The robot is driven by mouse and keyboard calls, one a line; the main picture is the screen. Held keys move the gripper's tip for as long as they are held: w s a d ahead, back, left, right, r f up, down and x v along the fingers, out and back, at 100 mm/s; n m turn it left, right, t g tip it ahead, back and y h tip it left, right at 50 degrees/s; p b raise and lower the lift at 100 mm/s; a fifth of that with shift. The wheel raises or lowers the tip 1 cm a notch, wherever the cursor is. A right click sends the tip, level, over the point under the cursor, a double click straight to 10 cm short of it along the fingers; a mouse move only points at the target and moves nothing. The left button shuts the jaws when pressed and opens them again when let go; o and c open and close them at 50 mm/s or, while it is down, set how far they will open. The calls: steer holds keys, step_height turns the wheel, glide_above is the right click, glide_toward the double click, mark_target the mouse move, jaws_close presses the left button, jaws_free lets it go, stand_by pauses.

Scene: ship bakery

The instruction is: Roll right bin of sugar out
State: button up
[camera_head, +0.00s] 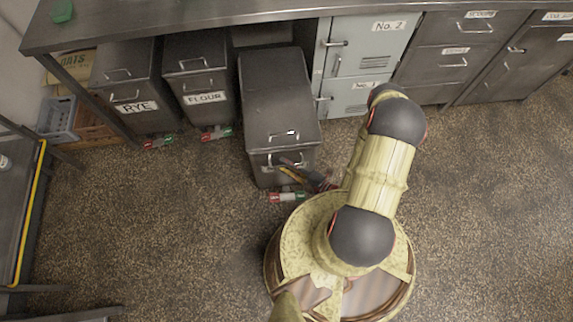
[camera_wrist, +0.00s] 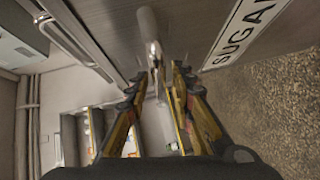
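The sugar bin (camera_head: 278,108) is a dark metal bin with a lid handle on top and a bar handle on its front. It stands on the floor, well forward of the counter (camera_head: 180,22), the rightmost of the labelled bins. A "SUGAR" label shows on its front in the wrist view (camera_wrist: 243,35). My gripper (camera_head: 284,168) is at the bin's front. The exact finger contact is partly hidden.
The flour bin (camera_head: 196,75) and rye bin (camera_head: 125,80) stand to the left, further back under the counter. Grey lockers (camera_head: 357,60) and dark drawers (camera_head: 440,65) are on the right. A yellow-edged table (camera_head: 20,205) stands at far left. The floor (camera_head: 150,230) between is clear.

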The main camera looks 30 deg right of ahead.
steer(key=shift+o, duration=0.2)
steer(key=shift+r, duration=0.6)
steer(key=o, duration=1.4)
steer(key=r, duration=0.7)
steer(key=shift+w+r, duration=0.25)
steer(key=shift+w, duration=0.1)
steer(key=shift+c, duration=0.2)
steer(key=shift+r, duration=0.85)
steer(key=shift+s+d+r, duration=0.1)
steer(key=shift+s+r, duration=0.15)
steer(key=shift+s, duration=0.15)
steer(key=shift+c, duration=1)
steer(key=shift+s, duration=0.1)
steer(key=c, duration=0.7)
steer(key=shift+w+f, duration=0.2)
steer(key=shift+f, duration=0.05)
steer(key=c, duration=0.5)
steer(key=shift+o, duration=0.2)
steer(key=shift+s, duration=0.1)
steer(key=shift+f, duration=0.15)
